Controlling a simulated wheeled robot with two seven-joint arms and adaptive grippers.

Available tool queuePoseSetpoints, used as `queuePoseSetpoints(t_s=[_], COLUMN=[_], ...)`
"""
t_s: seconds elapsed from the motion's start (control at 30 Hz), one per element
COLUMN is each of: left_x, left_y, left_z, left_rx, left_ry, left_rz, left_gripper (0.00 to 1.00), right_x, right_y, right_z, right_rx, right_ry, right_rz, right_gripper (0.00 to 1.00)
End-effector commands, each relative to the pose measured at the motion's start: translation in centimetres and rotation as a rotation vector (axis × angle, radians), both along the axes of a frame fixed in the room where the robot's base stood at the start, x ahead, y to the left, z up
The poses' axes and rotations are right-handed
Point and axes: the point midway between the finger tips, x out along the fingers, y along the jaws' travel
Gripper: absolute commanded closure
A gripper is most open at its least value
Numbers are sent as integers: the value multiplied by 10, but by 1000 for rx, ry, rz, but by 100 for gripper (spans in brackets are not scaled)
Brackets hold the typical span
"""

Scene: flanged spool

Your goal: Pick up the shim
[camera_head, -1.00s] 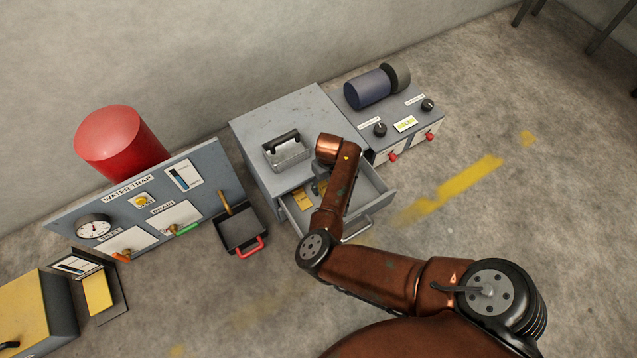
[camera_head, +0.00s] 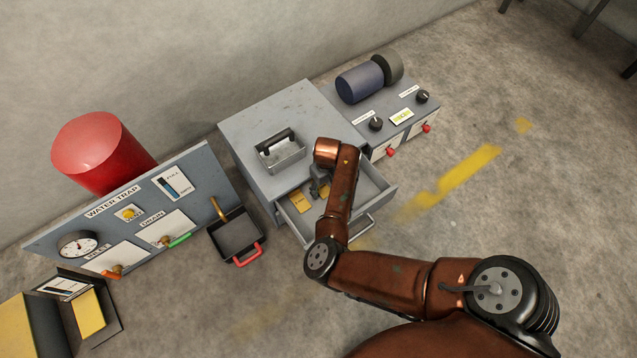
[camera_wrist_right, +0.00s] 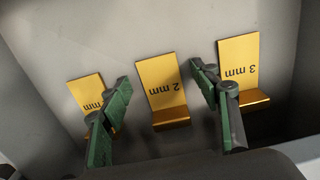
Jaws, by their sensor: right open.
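Three brass, L-shaped shims lie in the open drawer (camera_head: 370,195). In the right wrist view the 2 mm shim (camera_wrist_right: 160,85) is in the middle and the 3 mm shim (camera_wrist_right: 238,62) is on the right. The left shim (camera_wrist_right: 85,92) shows "mm", but its number is hidden behind a finger. My right gripper (camera_wrist_right: 158,76) is open and empty above the drawer, its green fingers either side of the 2 mm shim in the picture. In the head view the gripper (camera_head: 319,190) is partly hidden by my arm; a shim (camera_head: 299,202) shows left of it.
The drawer belongs to a grey cabinet with a handled metal box (camera_head: 281,152) on top. A black tray with a red handle (camera_head: 246,254) stands left of the drawer. A water trap panel (camera_head: 135,215) is further left, and a knob panel (camera_head: 400,118) is at the right.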

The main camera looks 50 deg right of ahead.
Motion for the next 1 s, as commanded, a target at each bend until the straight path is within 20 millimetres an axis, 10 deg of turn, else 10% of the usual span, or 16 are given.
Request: queuePoseSetpoints(t_s=[0.7,1.0], left_x=[-1,-1], left_y=[0,0], left_z=[-2,-2], left_rx=[1,1], left_ry=[3,3], left_rz=[0,0], left_gripper=[44,44], right_x=[0,0], right_y=[0,0], right_z=[-5,-6], right_rx=[0,0], right_ry=[1,1], right_rz=[1,0], right_gripper=[44,63])
